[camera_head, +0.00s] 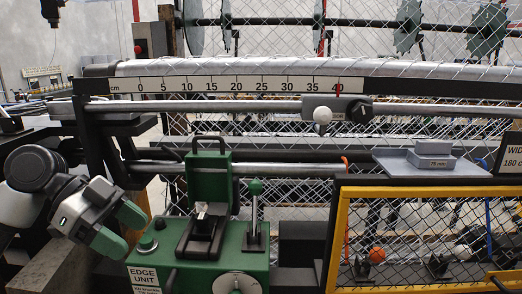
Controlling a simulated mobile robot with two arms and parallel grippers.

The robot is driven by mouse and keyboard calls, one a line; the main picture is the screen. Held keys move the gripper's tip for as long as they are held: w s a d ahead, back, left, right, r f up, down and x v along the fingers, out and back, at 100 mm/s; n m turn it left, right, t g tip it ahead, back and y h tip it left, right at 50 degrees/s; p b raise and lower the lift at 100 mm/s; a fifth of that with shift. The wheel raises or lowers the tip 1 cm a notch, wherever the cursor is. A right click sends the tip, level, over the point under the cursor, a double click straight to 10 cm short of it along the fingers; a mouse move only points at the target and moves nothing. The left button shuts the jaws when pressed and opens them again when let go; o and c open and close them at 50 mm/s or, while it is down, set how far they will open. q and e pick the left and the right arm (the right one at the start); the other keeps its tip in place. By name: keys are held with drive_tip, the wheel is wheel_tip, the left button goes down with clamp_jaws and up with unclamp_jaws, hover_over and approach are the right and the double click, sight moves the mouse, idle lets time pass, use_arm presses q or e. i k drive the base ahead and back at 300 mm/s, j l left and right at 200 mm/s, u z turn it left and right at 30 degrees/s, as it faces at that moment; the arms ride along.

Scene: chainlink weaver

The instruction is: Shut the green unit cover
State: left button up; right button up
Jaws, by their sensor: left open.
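The green edge unit (257,264) stands at the lower centre with a white "EDGE UNIT" label on its front. Its green cover (209,180) stands upright, open, with a black handle (208,141) on its top edge. In front of the cover is a black slotted fixture (202,238) with a small light-coloured piece on it. My left gripper (121,229) has green fingertips, is open and empty, and is left of the unit, apart from the cover. My right gripper is not in view.
A green-knobbed lever (255,205) rises right of the cover. A dark button (146,241) sits on the unit's left. A ruler rail (230,84) and metal bar cross behind. A yellow-framed mesh guard (337,240) and grey tray (400,167) are at right.

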sight(201, 187)
drive_tip(key=k, duration=1)
